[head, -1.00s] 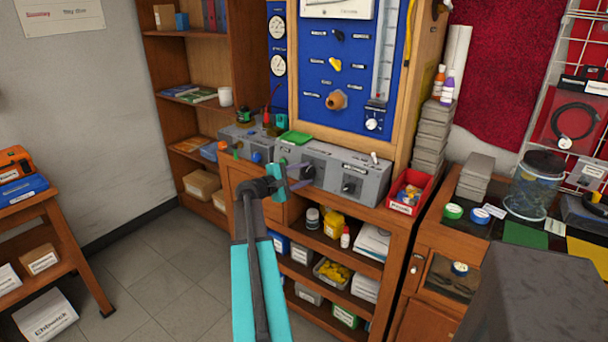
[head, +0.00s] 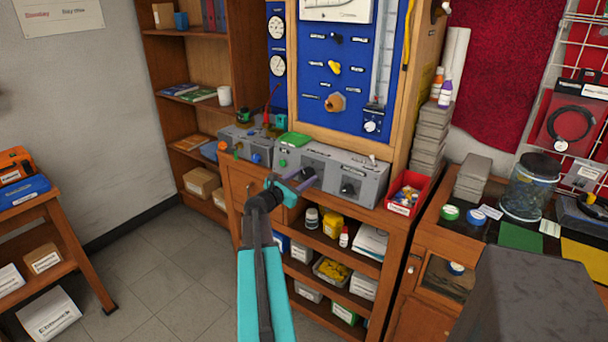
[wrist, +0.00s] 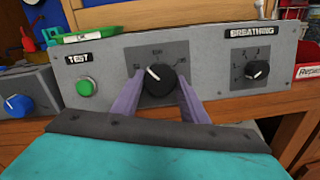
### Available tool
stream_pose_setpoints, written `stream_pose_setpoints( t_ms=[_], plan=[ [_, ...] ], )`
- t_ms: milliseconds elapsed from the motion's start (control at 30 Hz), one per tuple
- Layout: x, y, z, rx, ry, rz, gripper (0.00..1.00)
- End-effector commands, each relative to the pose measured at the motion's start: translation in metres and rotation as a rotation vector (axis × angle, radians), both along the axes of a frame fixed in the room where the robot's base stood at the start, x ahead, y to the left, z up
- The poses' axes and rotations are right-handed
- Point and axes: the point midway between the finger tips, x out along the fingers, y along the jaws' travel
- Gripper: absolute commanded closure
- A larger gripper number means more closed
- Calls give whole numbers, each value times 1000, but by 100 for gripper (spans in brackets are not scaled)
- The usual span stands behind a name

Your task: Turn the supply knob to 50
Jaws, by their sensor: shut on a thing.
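The supply knob (wrist: 160,79) is black and round with a white pointer line, in the middle of the grey panel in the wrist view. Its pointer leans up and left, between the left and top scale marks. The scale numbers are small and blurred. My gripper (wrist: 160,83) has its purple fingers on the left and right sides of the knob, shut on it. In the head view my gripper (head: 305,179) is at the front of the grey bench unit (head: 332,158), with the knob (head: 308,173) partly covered.
A green button (wrist: 84,88) under a TEST label sits left of the knob. A smaller black knob (wrist: 256,70) under a BREATHING label is at right. A blue knob (wrist: 18,105) is at far left. A red bin (head: 405,192) stands right of the unit.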

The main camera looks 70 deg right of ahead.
Motion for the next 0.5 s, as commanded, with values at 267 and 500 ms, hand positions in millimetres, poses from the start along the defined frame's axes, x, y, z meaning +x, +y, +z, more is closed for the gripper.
stream_pose_setpoints(
  t_ms=[267, 500],
  plan=[
    [-3, 2, -1, 56, 197, 39, 83],
    [-4, 1, -2, 80, 286, 58, 83]
  ],
)
